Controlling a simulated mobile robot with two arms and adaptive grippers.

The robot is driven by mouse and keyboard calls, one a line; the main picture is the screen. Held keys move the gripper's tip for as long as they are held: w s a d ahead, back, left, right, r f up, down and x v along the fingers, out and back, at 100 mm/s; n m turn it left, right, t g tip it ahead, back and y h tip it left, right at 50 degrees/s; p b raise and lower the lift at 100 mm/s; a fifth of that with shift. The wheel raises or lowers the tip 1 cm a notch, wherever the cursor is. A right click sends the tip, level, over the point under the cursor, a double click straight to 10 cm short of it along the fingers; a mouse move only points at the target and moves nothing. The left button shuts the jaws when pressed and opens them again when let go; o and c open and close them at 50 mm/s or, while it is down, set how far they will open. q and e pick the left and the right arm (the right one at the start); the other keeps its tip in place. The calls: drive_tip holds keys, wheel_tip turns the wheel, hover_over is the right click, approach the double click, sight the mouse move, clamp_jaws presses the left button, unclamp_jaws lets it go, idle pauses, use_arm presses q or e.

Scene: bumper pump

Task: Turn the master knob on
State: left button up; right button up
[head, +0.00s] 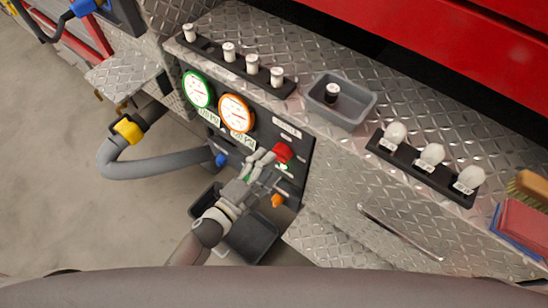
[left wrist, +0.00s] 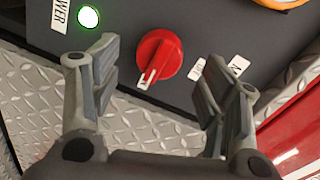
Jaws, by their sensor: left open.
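The red master knob (head: 283,152) sits on the dark panel (head: 300,165) under a white label, to the right of the gauges. In the left wrist view the knob (left wrist: 160,55) carries a white mark pointing to the lower left. A green light (left wrist: 88,16) glows beside a POWER label. Two small white labels are right of the knob, too small to read surely. My left gripper (head: 262,162) is open in front of the panel. In the wrist view its fingers (left wrist: 158,70) stand either side of the knob, with visible gaps. My right gripper is not in view.
A green gauge (head: 197,89) and an orange gauge (head: 237,113) are left of the knob. An orange part (head: 278,201) and a blue part (head: 221,159) stick out nearby. A grey tray (head: 343,100) sits on the ledge above. A dark bin (head: 250,237) is below.

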use_arm(q)
drive_tip(key=v, duration=0.8)
drive_tip(key=s+a+f+n+g+y+p, duration=0.1)
drive_tip(key=s+a+f+n+g+y, duration=0.25)
drive_tip(key=f, duration=0.75)
drive_tip(key=s+a+f+n+g+y+p, duration=0.15)
drive_tip(key=a+f+n+y, duration=0.25)
drive_tip(key=a+f+n, duration=0.55)
drive_tip(key=s+a+f+n+g+y+p, duration=0.1)
drive_tip(key=s+f+n+g, duration=0.2)
drive_tip(key=s+f, duration=0.5)
drive_tip(key=s+a+f+n+g+y, duration=0.1)
drive_tip(key=s+f+n+g, duration=0.3)
drive_tip(key=s, duration=1.2)
wheel_tip(320, 180, down, 5)
drive_tip(key=shift+s+a+r+g+p, duration=0.1)
drive_tip(key=shift+s+a+g+p, duration=0.2)
drive_tip(key=shift+a+g+p, duration=0.15)
drive_tip(key=shift+y, duration=0.25)
drive_tip(key=shift+c, duration=0.2)
